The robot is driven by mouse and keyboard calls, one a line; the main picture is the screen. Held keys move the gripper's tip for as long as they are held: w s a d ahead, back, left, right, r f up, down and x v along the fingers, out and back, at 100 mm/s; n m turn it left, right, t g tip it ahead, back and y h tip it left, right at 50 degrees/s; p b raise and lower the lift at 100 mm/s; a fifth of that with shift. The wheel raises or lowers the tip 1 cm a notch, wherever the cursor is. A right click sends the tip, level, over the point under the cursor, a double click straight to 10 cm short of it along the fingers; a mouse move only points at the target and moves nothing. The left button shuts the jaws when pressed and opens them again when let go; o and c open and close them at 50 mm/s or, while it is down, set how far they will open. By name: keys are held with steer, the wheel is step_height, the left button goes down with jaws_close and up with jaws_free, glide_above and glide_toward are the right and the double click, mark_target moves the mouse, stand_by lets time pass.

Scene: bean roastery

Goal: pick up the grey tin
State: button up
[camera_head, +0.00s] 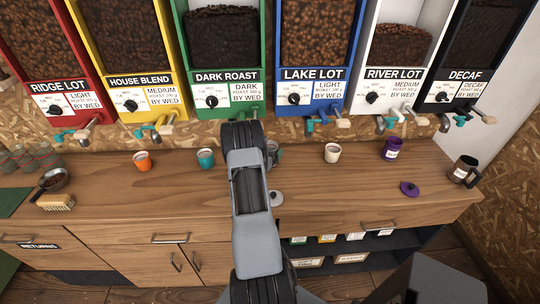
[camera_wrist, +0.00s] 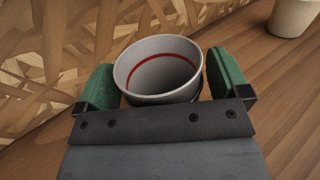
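The grey tin (camera_wrist: 160,92) stands open-topped in the wrist view, with a red line around its inside wall. My gripper (camera_wrist: 163,88) has its two green fingers on either side of the tin. A narrow gap shows at the right finger, and the left finger is very close to the rim or touching it. The tin's lower part is hidden by my gripper. In the head view the tin (camera_head: 271,147) shows only partly beside my arm, on the wooden counter (camera_head: 330,190) below the dispensers.
A cream cup (camera_head: 332,153) stands to the right, also at the wrist view's top right (camera_wrist: 293,15). An orange cup (camera_head: 142,161) and a teal cup (camera_head: 205,158) stand left. A purple tin (camera_head: 391,149) and dark mug (camera_head: 464,171) are farther right. A pale lid (camera_head: 276,198) lies in front.

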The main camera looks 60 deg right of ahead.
steer(key=c, duration=0.9)
steer(key=shift+a+r, duration=0.1)
steer(key=shift+r, duration=0.05)
steer(key=shift+s+r+b, duration=0.1)
steer(key=shift+r+b, duration=0.1)
steer(key=shift+b, duration=0.3)
step_height(320, 180, up, 6)
steer(key=b, duration=0.2)
steer(key=s+a, duration=0.3)
steer(key=a, duration=0.1)
steer(key=s+a, duration=0.3)
steer(key=a, duration=0.2)
steer(key=s+a+p, duration=0.1)
steer(key=s+a, duration=0.3)
steer(key=a, duration=0.1)
steer(key=shift+r, duration=0.4)
